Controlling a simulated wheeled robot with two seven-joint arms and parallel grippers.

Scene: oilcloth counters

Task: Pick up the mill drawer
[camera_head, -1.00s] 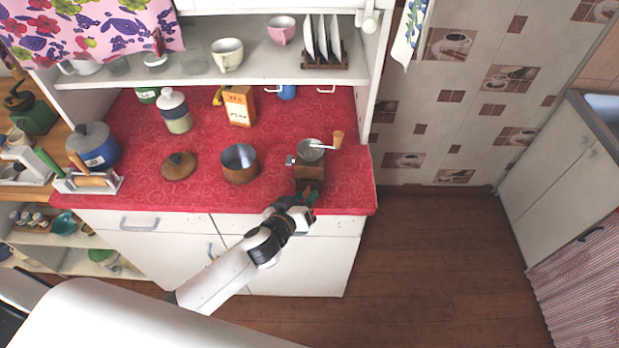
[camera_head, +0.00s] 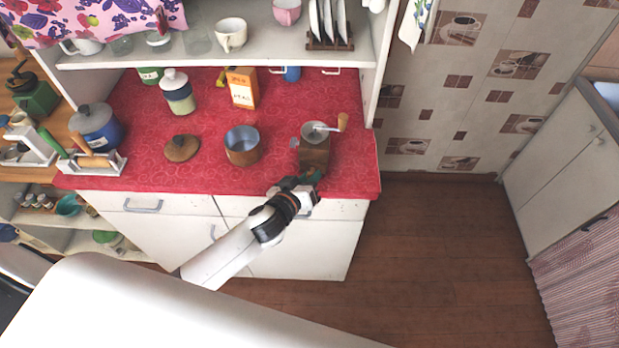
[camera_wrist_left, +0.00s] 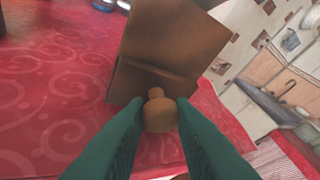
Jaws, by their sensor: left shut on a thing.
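The coffee mill (camera_head: 314,154) has a wooden box body, a grey metal top and a crank with a wooden knob. It stands upright on the red counter near its front right corner. In the left wrist view, the mill drawer (camera_wrist_left: 146,88) is low in the wooden body, with a round wooden knob (camera_wrist_left: 160,114). My left gripper (camera_head: 311,177) is at the drawer's front, its green fingers shut on the knob; they also show in the left wrist view (camera_wrist_left: 160,112). How far the drawer is out is unclear. My right gripper is not in view.
A copper pot (camera_head: 242,152) stands left of the mill, and a round wooden lid (camera_head: 182,149) lies farther left. An orange box (camera_head: 242,90) and a lidded jar (camera_head: 178,92) are behind. A shelf (camera_head: 210,60) overhangs the back. The floor right of the counter is clear.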

